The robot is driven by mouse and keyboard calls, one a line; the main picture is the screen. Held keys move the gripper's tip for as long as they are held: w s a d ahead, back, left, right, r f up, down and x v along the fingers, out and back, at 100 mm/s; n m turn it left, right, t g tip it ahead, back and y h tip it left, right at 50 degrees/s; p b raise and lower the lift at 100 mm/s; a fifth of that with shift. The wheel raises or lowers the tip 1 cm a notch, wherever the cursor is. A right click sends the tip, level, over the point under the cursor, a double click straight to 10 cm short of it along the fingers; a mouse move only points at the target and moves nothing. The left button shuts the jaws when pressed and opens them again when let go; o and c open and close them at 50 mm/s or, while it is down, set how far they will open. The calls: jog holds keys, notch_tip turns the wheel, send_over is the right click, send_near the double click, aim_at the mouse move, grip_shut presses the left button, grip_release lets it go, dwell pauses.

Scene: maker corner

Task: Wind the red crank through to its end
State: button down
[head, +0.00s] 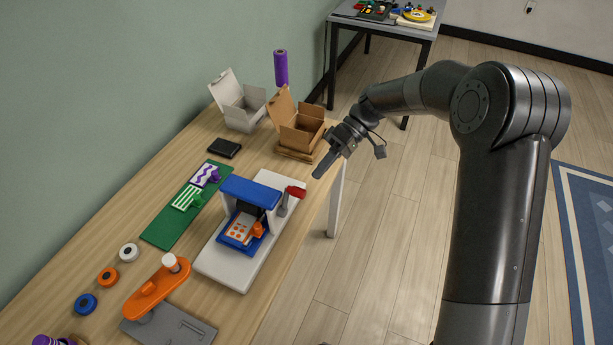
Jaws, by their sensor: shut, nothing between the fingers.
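The red crank (295,192) is a small red handle at the top of a grey post, at the right side of a blue-framed press (250,190) on a white base. It points to the right, toward the table's edge. My gripper (319,174) is shut and empty. In the picture it is just above and to the right of the red crank, apart from it. I cannot tell its exact height. The press holds a blue tray with an orange-dotted card and a small orange part (257,230).
An open cardboard box (300,133) stands behind the press, close to my gripper, with an open white box (240,105) to its left. An orange arm (155,289) with a white knob is at the front. A green mat (165,232) lies left of the press. Floor is clear at right.

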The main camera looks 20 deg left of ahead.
jog(key=w+a+r+n+t+h, duration=0.2)
jog(key=w+a+r+t+h, duration=0.15)
jog(key=w+r+h, duration=0.2)
jog(key=s+f+t, duration=0.1)
jog(key=s+f, duration=0.6)
jog(key=f, duration=0.1)
jog(key=shift+s+y, duration=0.25)
jog(key=shift+y, duration=0.1)
jog(key=shift+d, duration=0.1)
jog(key=shift+s+r+t, duration=0.15)
jog(key=shift+s+t, duration=0.1)
jog(key=shift+t, duration=0.1)
jog(key=shift+s+r+t, duration=0.15)
jog(key=shift+s+t, duration=0.05)
jog(key=shift+t, duration=0.1)
